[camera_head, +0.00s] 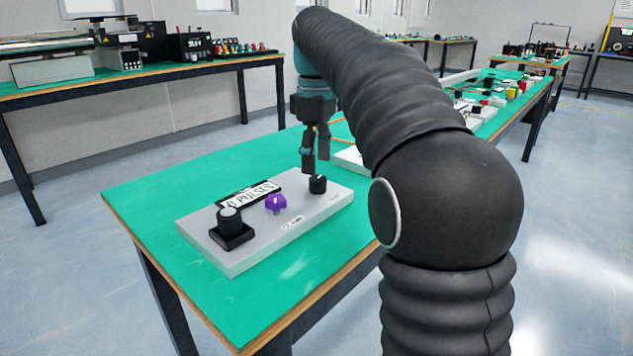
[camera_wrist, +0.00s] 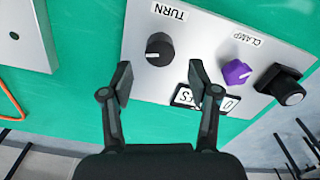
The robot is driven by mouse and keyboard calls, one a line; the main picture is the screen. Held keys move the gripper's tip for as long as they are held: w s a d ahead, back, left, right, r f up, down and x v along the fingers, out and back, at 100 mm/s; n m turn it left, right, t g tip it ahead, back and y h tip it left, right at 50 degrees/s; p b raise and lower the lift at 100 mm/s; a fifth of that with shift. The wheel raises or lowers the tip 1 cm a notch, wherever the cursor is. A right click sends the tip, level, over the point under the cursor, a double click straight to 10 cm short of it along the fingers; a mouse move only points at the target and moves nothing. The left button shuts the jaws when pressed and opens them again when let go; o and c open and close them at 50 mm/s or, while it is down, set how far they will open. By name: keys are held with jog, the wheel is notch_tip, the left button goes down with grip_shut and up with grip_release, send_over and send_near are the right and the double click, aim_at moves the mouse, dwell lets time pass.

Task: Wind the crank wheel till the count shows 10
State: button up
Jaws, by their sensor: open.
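A grey panel (camera_head: 290,232) lies on the green table. At its far right end is a black round knob (camera_head: 317,184) with a pale pointer mark; in the wrist view this knob (camera_wrist: 159,49) stands beside the word TURN. A black-framed plate (camera_head: 250,194) reads "0 PULSES"; in the wrist view my right finger partly covers this plate (camera_wrist: 185,96). No separate wheel with a handle shows. My gripper (camera_head: 315,163) points down above the black knob. In the wrist view my gripper (camera_wrist: 162,81) is open and empty, its fingers apart, with the knob beyond the tips.
A purple knob (camera_head: 276,203), labelled CLAMP in the wrist view, sits mid-panel. A larger black knob on a square base (camera_head: 231,228) is at the panel's near left end. Another pale panel (camera_wrist: 22,40) with an orange cable is beside it. The table's front left is clear.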

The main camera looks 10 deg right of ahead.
aim_at(317, 178)
jog(key=shift+f+b, duration=0.4)
jog(key=shift+f, duration=1.55)
jog(key=c, duration=1.2)
